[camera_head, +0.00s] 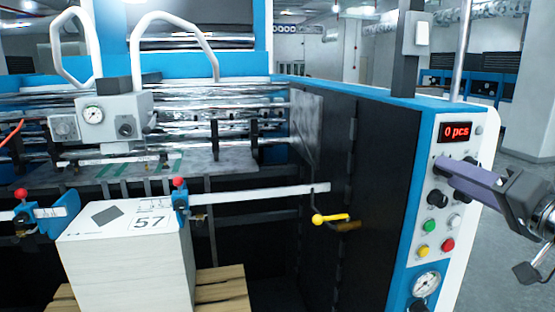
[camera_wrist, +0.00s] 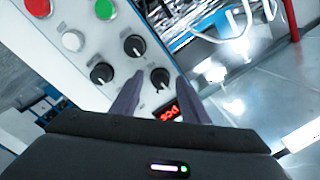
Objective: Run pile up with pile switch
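The control panel (camera_head: 413,232) is at the right of the head view, with a red display reading 0 pcs (camera_head: 456,132). Its black knobs show in the wrist view: one (camera_wrist: 160,77) lies between my fingertips, one (camera_wrist: 135,45) just beyond, one (camera_wrist: 102,72) to the left. I cannot tell which is the pile switch. My gripper (camera_head: 440,163) reaches in from the right at the panel, below the display. In the wrist view my gripper (camera_wrist: 159,76) has its fingers apart, empty; contact with the knob cannot be told. The paper pile (camera_head: 125,262) stands at left, marked 57.
A yellow-handled lever (camera_head: 331,217) juts out left of the panel. Grey floor is open at right.

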